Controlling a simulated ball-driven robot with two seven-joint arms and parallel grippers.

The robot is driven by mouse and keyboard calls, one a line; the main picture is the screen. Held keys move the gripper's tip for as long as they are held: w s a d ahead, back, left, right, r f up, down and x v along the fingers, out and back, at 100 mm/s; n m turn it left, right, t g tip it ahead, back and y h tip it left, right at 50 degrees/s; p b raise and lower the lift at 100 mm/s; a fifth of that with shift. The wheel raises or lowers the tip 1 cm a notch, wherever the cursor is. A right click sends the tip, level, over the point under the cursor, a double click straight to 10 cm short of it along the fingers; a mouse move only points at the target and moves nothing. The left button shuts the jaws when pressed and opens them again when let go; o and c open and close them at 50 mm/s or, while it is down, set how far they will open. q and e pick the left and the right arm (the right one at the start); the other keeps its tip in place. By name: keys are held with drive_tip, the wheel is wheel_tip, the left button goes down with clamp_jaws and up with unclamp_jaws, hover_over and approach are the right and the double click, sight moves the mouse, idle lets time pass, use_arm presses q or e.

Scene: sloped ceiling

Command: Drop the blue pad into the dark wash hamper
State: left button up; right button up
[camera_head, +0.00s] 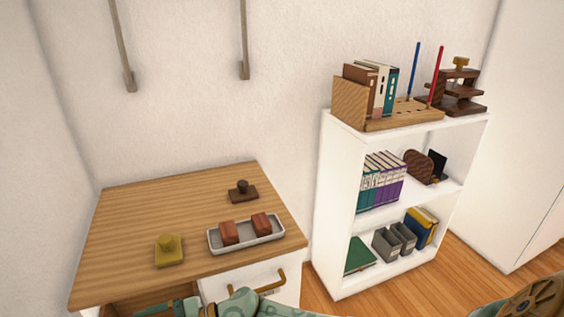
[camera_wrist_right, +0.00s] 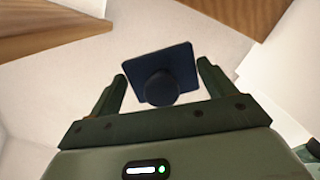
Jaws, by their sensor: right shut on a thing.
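In the right wrist view, my right gripper (camera_wrist_right: 162,80) is shut on the blue pad (camera_wrist_right: 178,62). The pad is a dark blue flat square with a round dark knob (camera_wrist_right: 160,89), and the knob sits between the fingers. A pale surface shows behind it. The blue pad and my gripper fingers cannot be made out there. The dark wash hamper is not seen in either view. My left gripper is not seen.
A wooden-topped desk (camera_head: 150,215) holds a yellow pad (camera_head: 169,250), a brown pad (camera_head: 243,191) and a white tray (camera_head: 272,236) with two reddish blocks (camera_head: 229,232). A white shelf unit (camera_head: 335,200) with books stands at right. Wooden floor (camera_head: 475,260) is bare beside it.

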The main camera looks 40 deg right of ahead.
drive_tip(key=shift+f, duration=0.55)
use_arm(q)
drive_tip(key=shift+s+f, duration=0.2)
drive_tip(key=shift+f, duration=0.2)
use_arm(e)
drive_tip(key=shift+r, duration=0.15)
drive_tip(key=o, duration=0.8)
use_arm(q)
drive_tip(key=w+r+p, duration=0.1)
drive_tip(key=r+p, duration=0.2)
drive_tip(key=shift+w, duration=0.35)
use_arm(e)
drive_tip(key=v, duration=1.6)
drive_tip(key=shift+d, duration=0.15)
